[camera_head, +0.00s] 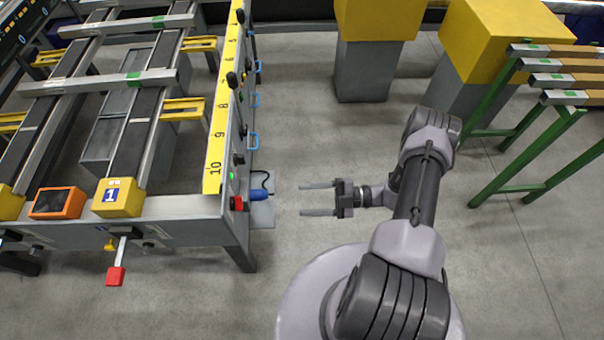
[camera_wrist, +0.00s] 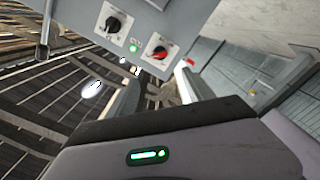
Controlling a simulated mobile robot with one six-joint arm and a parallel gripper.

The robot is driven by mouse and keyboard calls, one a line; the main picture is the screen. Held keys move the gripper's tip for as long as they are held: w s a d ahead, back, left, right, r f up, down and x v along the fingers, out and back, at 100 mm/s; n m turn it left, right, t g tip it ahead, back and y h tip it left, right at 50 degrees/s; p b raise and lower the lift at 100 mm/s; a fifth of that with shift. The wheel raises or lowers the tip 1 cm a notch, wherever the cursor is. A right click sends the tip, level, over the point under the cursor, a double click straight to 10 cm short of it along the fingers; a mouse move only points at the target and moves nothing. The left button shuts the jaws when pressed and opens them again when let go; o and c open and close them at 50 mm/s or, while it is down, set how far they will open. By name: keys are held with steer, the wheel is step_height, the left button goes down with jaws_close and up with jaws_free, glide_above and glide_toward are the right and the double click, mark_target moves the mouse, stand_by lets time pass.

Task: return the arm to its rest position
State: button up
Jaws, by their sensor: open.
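My gripper (camera_head: 320,198) is open and empty in the head view. Its two fingers point left toward the runout table (camera_head: 185,207), with a gap of bare floor between them and the table's end. My arm reaches forward from my base and bends left at the wrist. In the wrist view, the fingers of my gripper (camera_wrist: 155,95) stand apart with nothing between them. A grey control panel (camera_wrist: 165,25) with a black knob (camera_wrist: 113,24), a red knob (camera_wrist: 160,52) and a green light (camera_wrist: 133,70) shows beyond them.
A blue-handled item (camera_head: 258,194) sits on a small shelf at the table's end. A red-tipped lever (camera_head: 116,275) sticks out at the table's front. Yellow and grey blocks (camera_head: 375,65) stand at the back. A green rack (camera_head: 520,130) with bars is at right. Floor between is clear.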

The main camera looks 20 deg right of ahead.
steer(key=w+a+r+n+g+h, duration=0.1)
steer(key=a+r+n+g+h, duration=0.2)
steer(key=r+n, duration=0.75)
steer(key=a+r+n+g+h, duration=0.1)
steer(key=r+n+g+h, duration=0.35)
steer(key=r+n, duration=0.6)
steer(key=s+a+r+n+t+h, duration=0.2)
steer(key=s+r+n, duration=0.4)
steer(key=r+n, duration=0.3)
steer(key=s+a+r+n+t+h, duration=0.2)
steer(key=s+r+n+t+h, duration=0.3)
steer(key=n, duration=1)
step_height(320, 180, up, 4)
steer(key=shift+s+a+f, duration=0.1)
steer(key=shift+s+a, duration=0.3)
steer(key=shift+s, duration=0.1)
steer(key=shift+h, duration=0.25)
steer(key=shift+c, duration=0.2)
